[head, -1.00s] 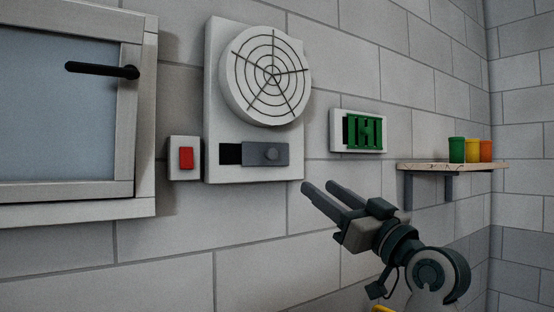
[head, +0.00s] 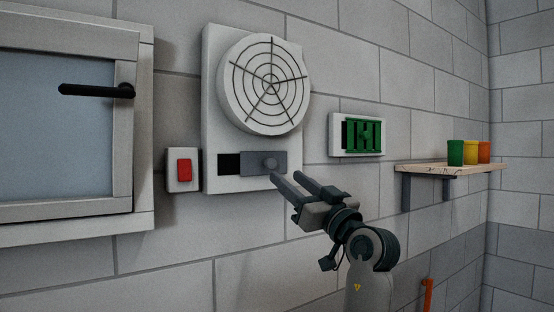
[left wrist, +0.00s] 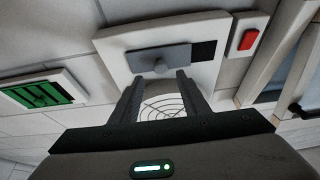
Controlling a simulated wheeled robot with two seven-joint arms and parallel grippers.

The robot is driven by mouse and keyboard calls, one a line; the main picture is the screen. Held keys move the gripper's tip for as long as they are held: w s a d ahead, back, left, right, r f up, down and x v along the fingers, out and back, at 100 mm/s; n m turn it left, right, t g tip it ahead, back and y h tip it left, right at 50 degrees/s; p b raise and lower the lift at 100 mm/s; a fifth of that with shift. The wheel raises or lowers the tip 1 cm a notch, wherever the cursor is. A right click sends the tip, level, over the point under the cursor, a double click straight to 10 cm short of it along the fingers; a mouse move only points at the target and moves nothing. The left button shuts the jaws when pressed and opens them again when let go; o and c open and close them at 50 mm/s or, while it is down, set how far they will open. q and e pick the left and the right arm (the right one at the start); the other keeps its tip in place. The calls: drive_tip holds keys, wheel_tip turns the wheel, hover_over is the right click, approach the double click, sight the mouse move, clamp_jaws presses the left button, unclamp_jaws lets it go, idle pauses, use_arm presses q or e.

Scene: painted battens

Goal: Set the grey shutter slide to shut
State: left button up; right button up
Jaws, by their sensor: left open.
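The grey shutter slide (head: 253,162) is a flat plate with a round knob (head: 269,164) in the lower part of the pale vent panel (head: 212,110). It sits to the right in its slot, leaving a dark opening (head: 229,164) uncovered at its left. In the left wrist view, turned over, the slide (left wrist: 143,55) has the dark opening (left wrist: 203,50) on its right. My left gripper (head: 288,178) is open and empty, its fingertips just below and right of the knob. In the left wrist view the knob (left wrist: 160,66) appears between the fingertips (left wrist: 158,77); contact cannot be told.
A round fan grille (head: 265,85) juts out above the slide. A red switch (head: 184,170) is on the left, beside a window (head: 80,120) with a black handle. A green-barred box (head: 360,135) and a shelf (head: 450,168) with coloured cups are on the right.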

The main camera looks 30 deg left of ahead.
sight(272, 165)
use_arm(q)
drive_tip(key=p+x, duration=0.2)
drive_tip(key=x, duration=0.3)
drive_tip(key=shift+a+r, duration=0.15)
drive_tip(key=shift+a, duration=0.05)
drive_tip(key=shift+w+a+r+p, duration=0.1)
drive_tip(key=shift+w+a+p, duration=0.1)
drive_tip(key=shift+a+p, duration=0.15)
clamp_jaws()
